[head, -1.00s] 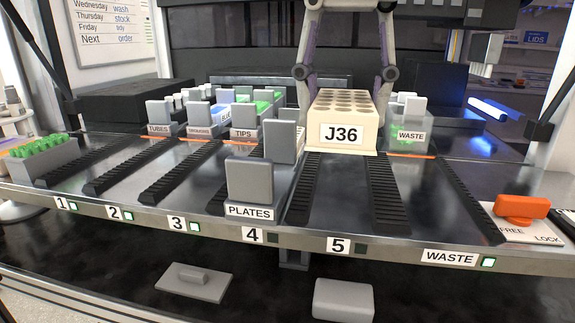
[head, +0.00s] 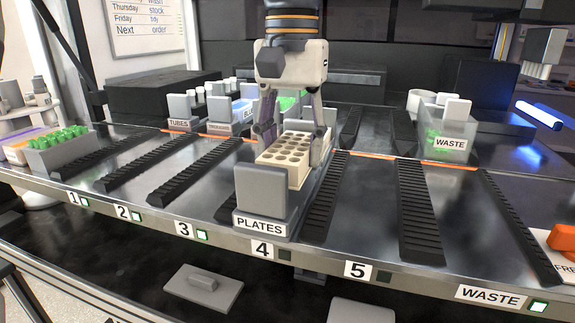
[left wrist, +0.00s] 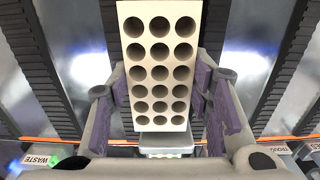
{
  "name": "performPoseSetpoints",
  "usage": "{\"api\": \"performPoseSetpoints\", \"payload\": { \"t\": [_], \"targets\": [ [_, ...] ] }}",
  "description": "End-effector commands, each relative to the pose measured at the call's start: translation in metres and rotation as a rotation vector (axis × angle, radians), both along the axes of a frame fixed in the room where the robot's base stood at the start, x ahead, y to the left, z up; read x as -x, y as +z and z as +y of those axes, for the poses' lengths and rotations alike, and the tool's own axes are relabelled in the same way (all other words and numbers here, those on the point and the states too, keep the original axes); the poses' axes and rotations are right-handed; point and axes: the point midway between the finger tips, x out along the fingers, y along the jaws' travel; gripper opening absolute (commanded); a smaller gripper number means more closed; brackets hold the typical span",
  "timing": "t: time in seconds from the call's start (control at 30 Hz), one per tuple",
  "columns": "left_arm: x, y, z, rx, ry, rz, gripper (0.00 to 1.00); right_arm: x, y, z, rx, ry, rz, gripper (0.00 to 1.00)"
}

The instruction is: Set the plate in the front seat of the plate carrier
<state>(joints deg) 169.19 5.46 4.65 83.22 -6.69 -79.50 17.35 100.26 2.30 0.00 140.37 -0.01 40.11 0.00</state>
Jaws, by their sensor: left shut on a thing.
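The plate (head: 286,150), a beige block with rows of round wells, is in or just above the front part of the plate carrier (head: 262,229) labelled PLATES. I cannot tell whether the plate rests fully on the seat. My left gripper (head: 291,143) comes down from above and is shut on the plate, one finger on each side. The left wrist view shows the plate (left wrist: 159,66) between the purple-padded fingers (left wrist: 160,90). My right gripper is not in view.
Tubes, troughs and tips carriers (head: 180,109) stand behind to the left. A waste bin (head: 447,145) stands at the back right. Black ridged rails (head: 415,210) run along the deck. Green tubes (head: 57,138) sit in a rack at left. The deck around track 5 is clear.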

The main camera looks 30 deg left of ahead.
Motion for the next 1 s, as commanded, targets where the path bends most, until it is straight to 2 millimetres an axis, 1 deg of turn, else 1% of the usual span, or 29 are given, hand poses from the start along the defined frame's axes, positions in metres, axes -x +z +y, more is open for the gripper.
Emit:
{"api": "performPoseSetpoints", "payload": {
  "t": [0.1, 0.2, 0.27, 0.6, 0.63, 0.67, 0.7, 0.73, 1.0],
  "targets": [
    [-0.002, -0.009, 0.009, -0.007, 0.007, -0.004, 0.16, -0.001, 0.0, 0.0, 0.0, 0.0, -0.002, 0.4],
    [-0.001, -0.029, 0.008, 0.0, 0.003, -0.002, 0.16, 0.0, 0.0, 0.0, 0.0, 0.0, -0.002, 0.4],
    [-0.002, -0.036, 0.008, 0.0, 0.003, -0.005, 0.16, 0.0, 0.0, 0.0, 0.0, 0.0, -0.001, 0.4],
    [-0.002, -0.04, 0.008, 0.0, 0.003, -0.006, 0.16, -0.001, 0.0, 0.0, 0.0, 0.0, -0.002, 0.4],
    [-0.002, -0.041, 0.008, 0.0, 0.003, -0.006, 0.48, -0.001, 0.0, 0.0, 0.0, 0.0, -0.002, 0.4],
    [-0.002, -0.04, 0.008, -0.001, 0.003, -0.007, 0.55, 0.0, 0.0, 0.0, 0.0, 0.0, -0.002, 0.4],
    [-0.002, -0.04, 0.008, -0.001, 0.003, -0.007, 0.64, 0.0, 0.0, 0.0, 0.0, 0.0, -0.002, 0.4],
    [-0.002, -0.04, 0.008, -0.001, 0.003, -0.007, 0.66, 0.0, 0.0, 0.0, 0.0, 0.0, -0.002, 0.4],
    [-0.002, -0.04, 0.008, -0.001, 0.003, -0.007, 0.66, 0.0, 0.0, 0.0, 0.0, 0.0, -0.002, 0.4]
  ]
}}
